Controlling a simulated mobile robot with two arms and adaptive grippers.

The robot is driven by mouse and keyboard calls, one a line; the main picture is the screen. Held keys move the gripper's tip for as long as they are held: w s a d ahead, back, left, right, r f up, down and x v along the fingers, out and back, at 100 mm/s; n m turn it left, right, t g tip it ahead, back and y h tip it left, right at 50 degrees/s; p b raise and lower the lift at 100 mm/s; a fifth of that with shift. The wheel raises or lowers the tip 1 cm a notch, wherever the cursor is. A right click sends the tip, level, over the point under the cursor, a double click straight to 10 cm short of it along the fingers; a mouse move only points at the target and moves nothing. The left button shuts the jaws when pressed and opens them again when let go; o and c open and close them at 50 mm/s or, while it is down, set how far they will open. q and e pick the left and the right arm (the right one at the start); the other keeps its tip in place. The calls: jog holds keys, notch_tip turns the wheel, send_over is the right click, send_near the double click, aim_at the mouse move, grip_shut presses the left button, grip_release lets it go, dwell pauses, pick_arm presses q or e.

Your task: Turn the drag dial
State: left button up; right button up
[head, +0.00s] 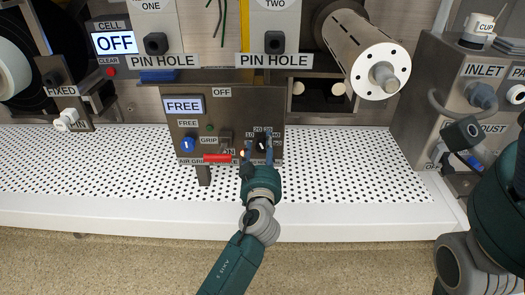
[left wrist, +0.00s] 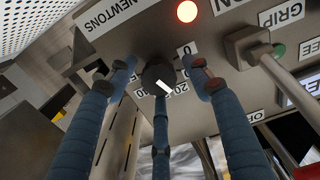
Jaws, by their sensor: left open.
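The drag dial is a black round knob (head: 262,145) on the grey control box, ringed by number labels. It also shows in the left wrist view as a dark knob (left wrist: 158,74) with a white pointer mark towards the labels around 20. The label NEWTONS is beside it. My left gripper (head: 258,158) is in front of the dial. In the left wrist view its blue fingers (left wrist: 160,80) are spread around the knob, one on each side and one below. The fingers look apart from the knob, but contact cannot be told. My right gripper is not in view.
Close by on the box are a red lever (head: 217,158), a blue knob (head: 187,144) and a FREE display (head: 184,105). A lit red lamp (left wrist: 187,11) is near the dial. A slotted roller (head: 365,55) juts out above right. The perforated white shelf (head: 350,165) is largely clear.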

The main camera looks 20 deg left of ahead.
pick_arm(q)
jog(key=v, duration=1.2)
